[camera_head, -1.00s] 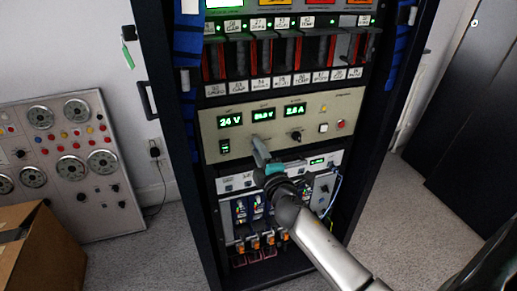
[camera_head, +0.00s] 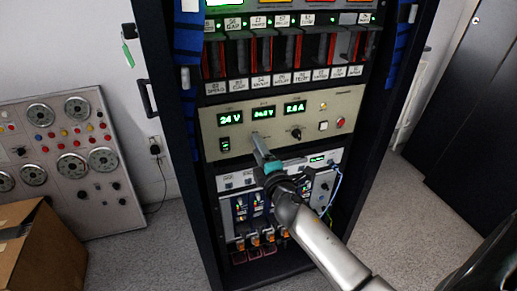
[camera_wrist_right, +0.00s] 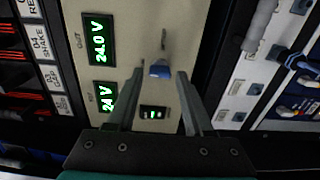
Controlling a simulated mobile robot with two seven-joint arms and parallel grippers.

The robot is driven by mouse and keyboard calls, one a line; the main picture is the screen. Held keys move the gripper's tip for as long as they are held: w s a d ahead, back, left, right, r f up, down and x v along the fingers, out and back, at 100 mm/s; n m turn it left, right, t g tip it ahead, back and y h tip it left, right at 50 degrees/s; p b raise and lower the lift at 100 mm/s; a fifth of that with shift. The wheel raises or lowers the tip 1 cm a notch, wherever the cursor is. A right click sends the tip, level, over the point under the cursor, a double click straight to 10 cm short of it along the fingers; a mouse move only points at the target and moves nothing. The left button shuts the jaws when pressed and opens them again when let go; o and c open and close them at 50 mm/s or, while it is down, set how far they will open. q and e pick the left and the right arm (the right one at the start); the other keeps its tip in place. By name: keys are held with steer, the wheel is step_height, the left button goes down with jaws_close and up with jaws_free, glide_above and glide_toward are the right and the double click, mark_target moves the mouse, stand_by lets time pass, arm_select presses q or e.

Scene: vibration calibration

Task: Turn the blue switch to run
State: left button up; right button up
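The blue switch (camera_wrist_right: 160,69) shows in the right wrist view as a small blue piece on the beige panel, between and just beyond the fingertips of my right gripper. My right gripper (camera_wrist_right: 160,78) is open, with a gap on both sides of the switch. In the head view my right gripper (camera_head: 257,141) is in front of the lower middle of the beige panel (camera_head: 215,152) and hides the switch. I cannot tell how far the fingertips are from the panel. My left gripper is in neither view.
The panel has green displays (camera_head: 263,112), a black knob (camera_head: 296,134) and a red button (camera_head: 340,122). A white unit (camera_head: 232,181) sits below it in the rack. A cardboard box (camera_head: 40,250) stands at the left and a gauge panel (camera_head: 62,175) leans behind it.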

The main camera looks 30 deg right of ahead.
steer(key=shift+o, duration=0.8)
steer(key=shift+s, duration=0.1)
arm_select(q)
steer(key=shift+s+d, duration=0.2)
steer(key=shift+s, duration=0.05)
arm_select(e)
steer(key=v, duration=1.5)
steer(key=shift+a, duration=0.1)
